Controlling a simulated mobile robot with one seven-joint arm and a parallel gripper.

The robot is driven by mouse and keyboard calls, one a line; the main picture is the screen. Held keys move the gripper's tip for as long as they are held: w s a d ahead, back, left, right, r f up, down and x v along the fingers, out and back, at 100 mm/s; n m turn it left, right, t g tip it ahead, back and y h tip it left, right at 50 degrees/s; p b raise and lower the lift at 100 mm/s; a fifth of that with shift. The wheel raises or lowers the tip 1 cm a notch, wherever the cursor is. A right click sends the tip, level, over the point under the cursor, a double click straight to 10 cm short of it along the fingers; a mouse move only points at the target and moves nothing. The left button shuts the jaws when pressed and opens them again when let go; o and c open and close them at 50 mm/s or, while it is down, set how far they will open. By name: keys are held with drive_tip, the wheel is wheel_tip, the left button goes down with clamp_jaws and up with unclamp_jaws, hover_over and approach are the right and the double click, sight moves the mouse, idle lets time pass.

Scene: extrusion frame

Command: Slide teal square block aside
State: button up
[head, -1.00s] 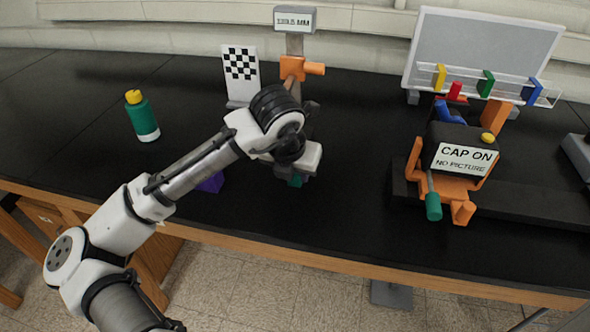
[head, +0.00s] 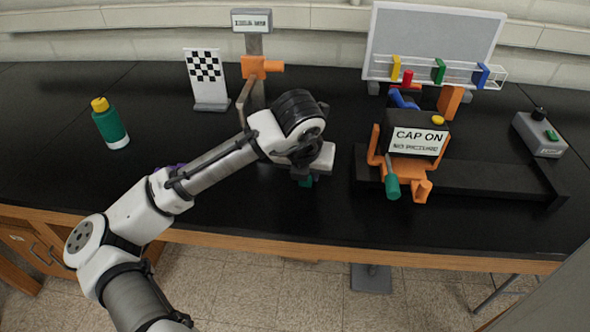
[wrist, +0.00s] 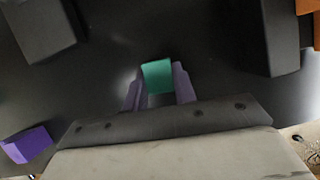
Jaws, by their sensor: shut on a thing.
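The teal square block (wrist: 158,76) sits between the two fingers of my gripper (wrist: 160,88) in the wrist view. The gripper is shut on it. In the head view only a small part of the teal block (head: 306,182) shows below my gripper (head: 303,178), close over the black bench top. The arm's end hides most of the block and the fingers there. I cannot tell whether the block touches the bench.
A purple block (wrist: 27,145) lies at the lower left in the wrist view. The orange device with the "CAP ON" sign (head: 418,140) stands right of my gripper on a dark base. A green bottle (head: 110,126) and a checkerboard (head: 206,68) stand left. Bench between gripper and front edge is clear.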

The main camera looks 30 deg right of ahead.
drive_tip(key=shift+s+d, duration=0.35)
drive_tip(key=shift+d, duration=0.1)
drive_tip(key=o, duration=1.1)
drive_tip(key=b+v, duration=0.1)
drive_tip(key=v, duration=1.3)
drive_tip(key=shift+w+f, duration=0.1)
